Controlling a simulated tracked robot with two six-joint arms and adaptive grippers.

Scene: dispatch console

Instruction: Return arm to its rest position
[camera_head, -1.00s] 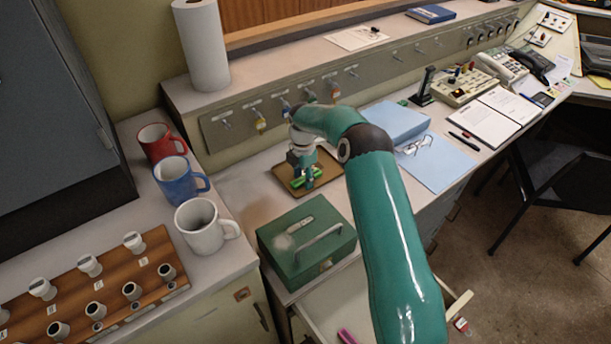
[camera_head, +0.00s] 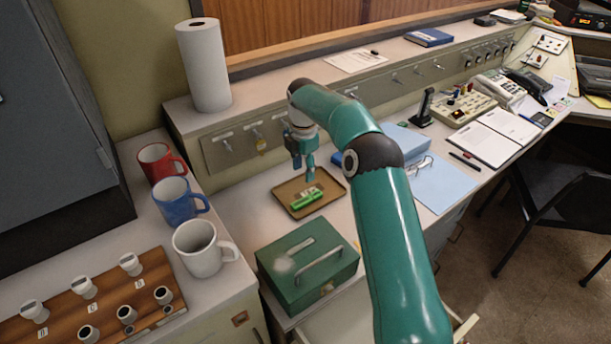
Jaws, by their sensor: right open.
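My right arm (camera_head: 393,235) is teal and reaches in from the bottom right. Its gripper (camera_head: 303,173) points down above the brown tray (camera_head: 284,191). The gripper is open and holds nothing. A green object (camera_head: 307,198) lies in the tray below the fingers, apart from them. My left gripper is not in view.
A green cash box (camera_head: 290,258) stands in front of the tray, above an open drawer. Red (camera_head: 158,160), blue (camera_head: 176,201) and white (camera_head: 199,250) mugs stand at the left. A blue folder (camera_head: 442,180) with glasses lies right of the arm. Hooks line the panel behind.

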